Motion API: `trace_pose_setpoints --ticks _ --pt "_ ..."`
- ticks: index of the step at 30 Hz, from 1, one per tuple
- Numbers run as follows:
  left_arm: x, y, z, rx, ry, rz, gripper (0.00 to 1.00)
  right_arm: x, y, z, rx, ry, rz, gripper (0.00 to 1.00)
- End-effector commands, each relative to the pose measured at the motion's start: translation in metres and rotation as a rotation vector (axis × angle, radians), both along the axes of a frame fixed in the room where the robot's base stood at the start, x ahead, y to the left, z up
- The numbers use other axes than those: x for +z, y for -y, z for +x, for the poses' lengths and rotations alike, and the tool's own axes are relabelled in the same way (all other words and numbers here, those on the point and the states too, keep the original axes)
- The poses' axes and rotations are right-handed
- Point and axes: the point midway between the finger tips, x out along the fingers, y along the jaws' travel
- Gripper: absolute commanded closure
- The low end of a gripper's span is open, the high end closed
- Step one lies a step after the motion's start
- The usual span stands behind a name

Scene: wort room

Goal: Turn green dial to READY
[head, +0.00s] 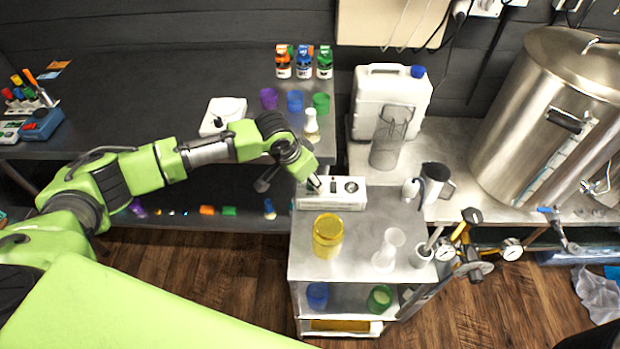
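A white control box (336,203) sits on the top shelf of the steel cart, at its back edge. A dark round dial (351,186) shows on the right of its top face, with a small switch-like part left of it. No green dial can be made out, and the box's markings are too small to read. My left gripper (316,184) reaches down to the box's left end and covers part of it. Its fingers are small and dark here, so I cannot tell whether they are open or touch the box. My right gripper is not in view.
A yellow jar (327,236) and a clear flask (388,250) stand on the cart in front of the box. A white jug (390,98), a clear cylinder (390,140) and a steel kettle (545,110) stand on the right bench. Brass valves (466,250) hang beside the cart.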

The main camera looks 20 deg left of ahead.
Motion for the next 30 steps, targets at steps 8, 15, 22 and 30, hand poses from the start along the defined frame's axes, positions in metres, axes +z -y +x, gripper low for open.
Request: trace_pose_setpoints --ticks 8,15,22,30 --pt "0.0002 0.0000 -0.0004 0.000 0.000 -0.001 1.00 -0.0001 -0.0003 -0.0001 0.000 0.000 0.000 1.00" --pt "0.0004 -0.0002 -0.0005 -0.007 -0.002 -0.001 1.00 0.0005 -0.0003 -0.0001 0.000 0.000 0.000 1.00" --pt "0.0011 -0.0006 -0.0003 -0.076 -0.003 -0.001 1.00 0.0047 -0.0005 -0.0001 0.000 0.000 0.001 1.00" --pt "0.0006 -0.0018 0.0011 -0.275 -0.003 -0.003 1.00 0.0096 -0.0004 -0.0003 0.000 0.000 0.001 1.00"
